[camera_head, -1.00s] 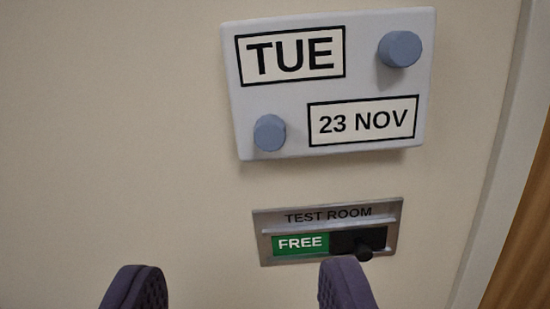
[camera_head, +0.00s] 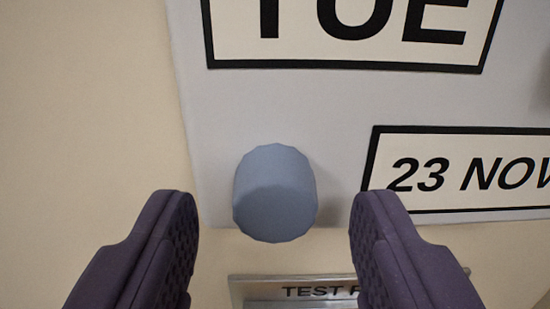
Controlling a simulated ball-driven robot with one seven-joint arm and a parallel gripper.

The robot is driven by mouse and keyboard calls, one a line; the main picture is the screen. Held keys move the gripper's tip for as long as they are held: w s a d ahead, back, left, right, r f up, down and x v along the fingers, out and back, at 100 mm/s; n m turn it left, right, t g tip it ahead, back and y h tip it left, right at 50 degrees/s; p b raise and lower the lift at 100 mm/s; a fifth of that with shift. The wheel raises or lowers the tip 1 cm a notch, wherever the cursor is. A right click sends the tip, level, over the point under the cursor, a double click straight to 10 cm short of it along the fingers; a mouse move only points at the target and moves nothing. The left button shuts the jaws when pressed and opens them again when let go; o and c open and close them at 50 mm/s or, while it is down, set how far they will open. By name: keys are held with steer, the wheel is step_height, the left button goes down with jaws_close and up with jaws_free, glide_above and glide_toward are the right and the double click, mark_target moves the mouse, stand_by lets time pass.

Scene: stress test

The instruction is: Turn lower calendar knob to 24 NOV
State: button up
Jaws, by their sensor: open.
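The lower calendar knob (camera_head: 275,195) is a blue-grey cylinder at the lower left of the pale calendar plate (camera_head: 330,105). The date window (camera_head: 470,172) to its right reads 23 NOV, its last letter cut by the picture edge. The day window (camera_head: 345,35) above shows TUE, its top cut off. My gripper (camera_head: 275,215) is open. One purple-grey finger is at each side of the knob in the picture, with a gap on both sides. Nothing is between the fingers that they touch. How far the fingertips are from the plate is hard to tell.
Below the plate, the room sign (camera_head: 295,292) shows partly, with the start of its TEST lettering; my right finger hides some of it. Bare cream wall (camera_head: 90,120) lies to the left. A sliver of the upper knob may show at the right edge.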

steer(key=shift+w, duration=0.5)
jaws_close()
steer(key=shift+b, duration=0.4)
